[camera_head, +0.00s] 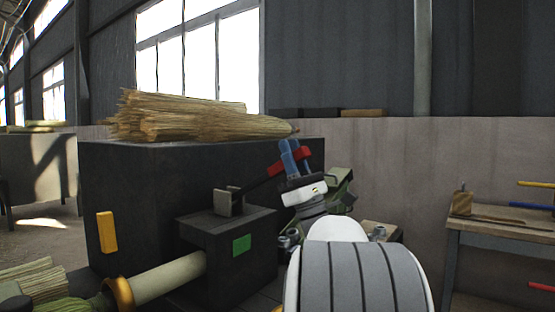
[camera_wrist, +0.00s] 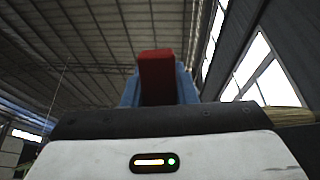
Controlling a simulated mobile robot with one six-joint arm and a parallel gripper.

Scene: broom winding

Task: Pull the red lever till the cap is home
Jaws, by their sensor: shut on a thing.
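The red lever has a red grip (camera_head: 304,153) on a dark arm that rises to the right from a grey bracket (camera_head: 229,202) on top of a dark box. My gripper (camera_head: 288,152) has its blue fingers closed around the red grip. In the wrist view the red grip (camera_wrist: 156,75) stands between the blue fingers (camera_wrist: 184,84). A pale round handle (camera_head: 168,280) meets the left side of the dark box, with a gold ring (camera_head: 122,294) at its left end. I cannot tell which part is the cap.
A big dark cabinet (camera_head: 140,195) stands behind the box, with a straw bundle (camera_head: 190,118) on top and a yellow block on its front. The box bears a green square (camera_head: 241,245). More straw (camera_head: 35,280) lies at lower left. A wooden workbench (camera_head: 500,225) stands at right.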

